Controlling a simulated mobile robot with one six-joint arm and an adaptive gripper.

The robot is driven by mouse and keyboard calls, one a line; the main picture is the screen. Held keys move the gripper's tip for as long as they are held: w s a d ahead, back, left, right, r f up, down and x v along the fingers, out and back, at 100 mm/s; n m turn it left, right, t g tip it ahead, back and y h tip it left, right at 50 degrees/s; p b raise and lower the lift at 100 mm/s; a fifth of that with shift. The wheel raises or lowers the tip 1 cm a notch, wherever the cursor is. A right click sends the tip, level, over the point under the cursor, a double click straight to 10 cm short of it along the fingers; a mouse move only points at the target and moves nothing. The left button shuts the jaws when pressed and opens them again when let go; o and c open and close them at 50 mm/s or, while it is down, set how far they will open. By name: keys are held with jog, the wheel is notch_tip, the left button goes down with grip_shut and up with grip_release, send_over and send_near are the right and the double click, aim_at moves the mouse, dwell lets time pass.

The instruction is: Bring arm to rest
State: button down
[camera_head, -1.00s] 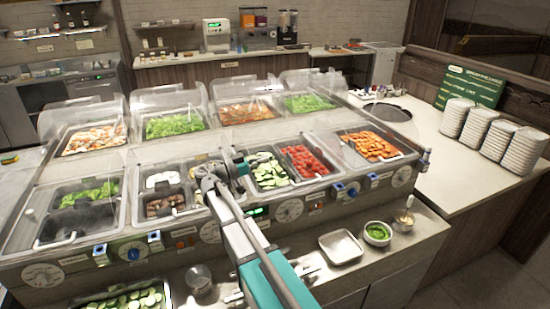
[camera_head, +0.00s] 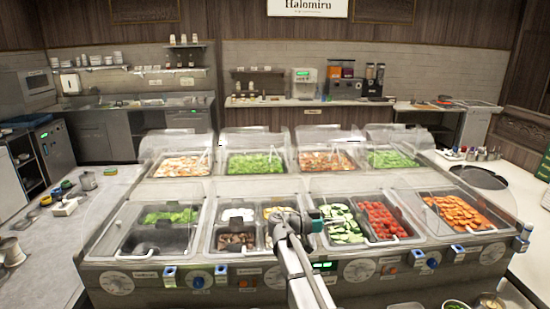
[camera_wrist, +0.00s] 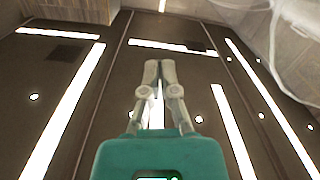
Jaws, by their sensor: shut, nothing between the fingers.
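My gripper (camera_wrist: 158,68) shows in the wrist view, its two grey fingers together above the teal body, with nothing held. Behind the fingers is a dark ceiling with bright strip lights, so it points upward. In the head view my arm rises from the bottom centre in front of the sauce and salad counter (camera_head: 262,273). Its bent end overlaps the front row of pans, near the cucumber slices (camera_head: 343,226). The fingers cannot be made out clearly in that view.
Clear sneeze guards stand over the pans, with carrots (camera_head: 456,212) and tomatoes (camera_head: 382,220) at the right. A side worktop (camera_head: 50,240) with small items is on the left. Drink dispensers (camera_head: 340,84) stand on the back counter. A clear curved piece (camera_wrist: 295,45) shows top right in the wrist view.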

jog(key=s+d+f+n+y, duration=0.2)
jog(key=s+f+n+y, duration=0.25)
jog(key=f, duration=0.25)
jog(key=s+a+f+n+y, duration=0.9)
jog(key=s+f+n+y, duration=0.1)
jog(key=s+y, duration=0.3)
jog(key=shift+s+a+f+n+g, duration=0.15)
jog(key=shift+s+f+n+g, duration=0.2)
jog(key=shift+s+f, duration=0.45)
jog(key=shift+r, duration=0.1)
dwell(0.9)
